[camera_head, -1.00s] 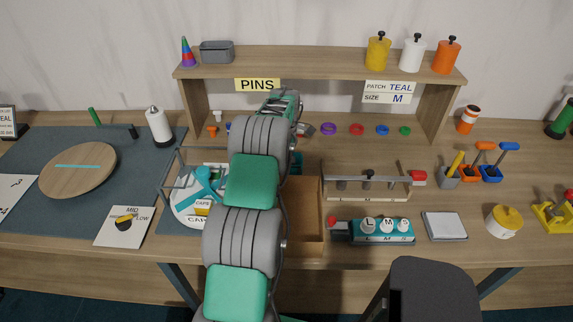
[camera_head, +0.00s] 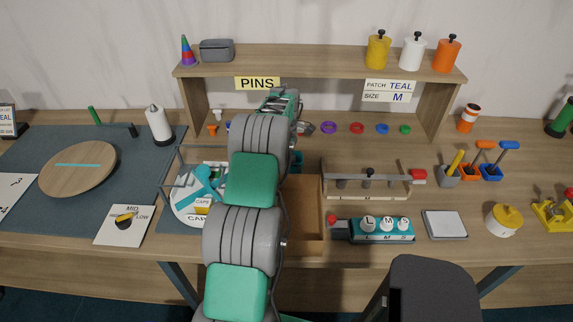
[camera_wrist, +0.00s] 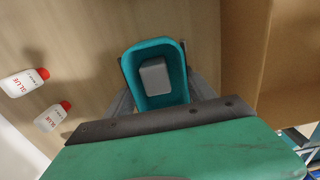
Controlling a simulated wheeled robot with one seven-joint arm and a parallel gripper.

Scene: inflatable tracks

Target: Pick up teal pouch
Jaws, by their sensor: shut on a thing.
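The teal pouch (camera_wrist: 182,72) is an open, rounded, tray-like teal thing with a grey block (camera_wrist: 155,76) inside it, in the wrist view. My gripper (camera_wrist: 160,88) is shut on it, with a grey finger along each side near its lower end. Whether it touches the surface below I cannot tell. In the head view my arm hides most of this spot; a small teal part (camera_head: 297,160) shows just right of the arm.
Two white glue bottles (camera_wrist: 25,82) with red caps lie left of the pouch in the wrist view. An open wooden compartment (camera_head: 307,212) is right of my arm. A rack (camera_head: 367,193) stands further right. The shelf (camera_head: 320,62) spans the back above the table.

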